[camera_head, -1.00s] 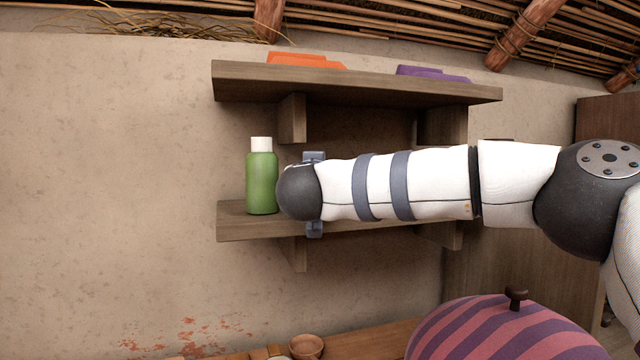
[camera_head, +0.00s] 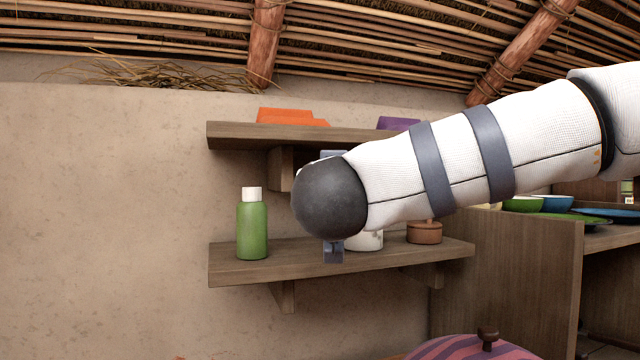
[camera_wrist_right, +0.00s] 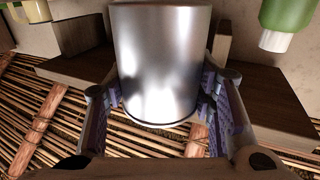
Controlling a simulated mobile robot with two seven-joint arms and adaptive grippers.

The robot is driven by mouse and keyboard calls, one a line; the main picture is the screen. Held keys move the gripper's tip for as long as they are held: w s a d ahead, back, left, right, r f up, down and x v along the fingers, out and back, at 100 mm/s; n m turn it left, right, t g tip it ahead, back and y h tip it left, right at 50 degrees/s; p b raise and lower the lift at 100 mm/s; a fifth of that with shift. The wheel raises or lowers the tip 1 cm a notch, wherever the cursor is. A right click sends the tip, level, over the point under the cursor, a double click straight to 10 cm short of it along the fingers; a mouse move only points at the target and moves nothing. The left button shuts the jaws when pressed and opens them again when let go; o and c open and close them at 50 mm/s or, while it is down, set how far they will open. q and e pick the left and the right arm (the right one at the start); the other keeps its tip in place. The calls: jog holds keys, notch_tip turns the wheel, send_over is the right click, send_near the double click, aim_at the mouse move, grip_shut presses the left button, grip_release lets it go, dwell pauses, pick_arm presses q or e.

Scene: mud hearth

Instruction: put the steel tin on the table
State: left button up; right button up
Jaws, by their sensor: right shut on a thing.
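The steel tin (camera_wrist_right: 160,60) is a shiny, plain metal cylinder that fills the middle of the right wrist view. My right gripper (camera_wrist_right: 162,100) is shut on it, with a finger on each side. In the head view the forearm and wrist hide the tin; only parts of the right gripper (camera_head: 334,252) show above and below the dark wrist, in front of the lower shelf. I cannot tell how far the tin is from the shelf. The table does not clearly show. My left gripper is not in view.
On the lower shelf (camera_head: 235,272) stand a green bottle (camera_head: 252,230) left of my wrist, a partly hidden white container (camera_head: 372,241) and a brown pot (camera_head: 424,232). The upper shelf (camera_head: 232,135) holds orange (camera_head: 290,117) and purple items. A striped dome (camera_head: 470,349) is at bottom.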

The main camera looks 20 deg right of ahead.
jog(key=s, duration=0.5)
notch_tip(320, 180, down, 15)
jog(key=w+d+n+y, duration=0.1)
jog(key=w+y, duration=0.1)
jog(key=s+a+f+n+y, duration=0.1)
jog(key=s+f+y, duration=0.1)
jog(key=f, duration=0.4)
jog(key=s+a+f+n+t+y, duration=0.1)
jog(key=s+f+n+y, duration=0.1)
jog(key=f, duration=0.4)
jog(key=shift+s+a+f+y, duration=0.25)
jog(key=shift+s+y, duration=0.05)
jog(key=shift+s, duration=0.5)
